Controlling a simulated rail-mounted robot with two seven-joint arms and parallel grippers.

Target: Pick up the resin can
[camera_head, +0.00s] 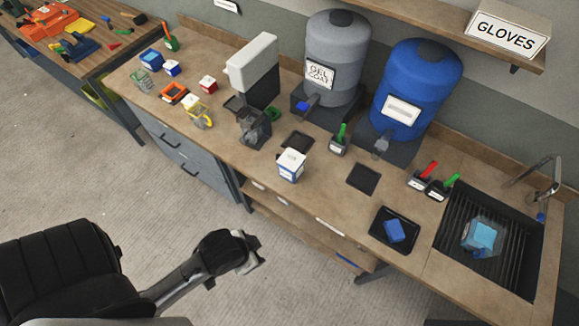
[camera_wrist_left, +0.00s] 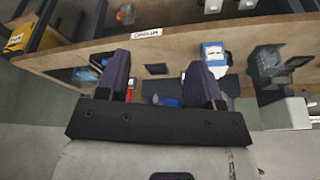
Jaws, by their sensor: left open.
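A white can with blue trim (camera_head: 291,165) stands upright on the workbench, near its front edge; I take it for the resin can, though its label is too small to read. It also shows in the left wrist view (camera_wrist_left: 214,55), just beyond the right-hand finger. My left gripper (camera_head: 250,252) is out over the floor in front of the bench, apart from the can. In the wrist view the left gripper's fingers (camera_wrist_left: 158,82) are spread with nothing held between them. My right gripper is not in view.
A grey gel coat drum (camera_head: 333,60) and a blue drum (camera_head: 415,90) stand behind the can. A white-and-black dispenser (camera_head: 253,70) and small coloured containers are to the left. A black tray (camera_head: 378,242) with a blue block and a sink (camera_head: 490,245) are right.

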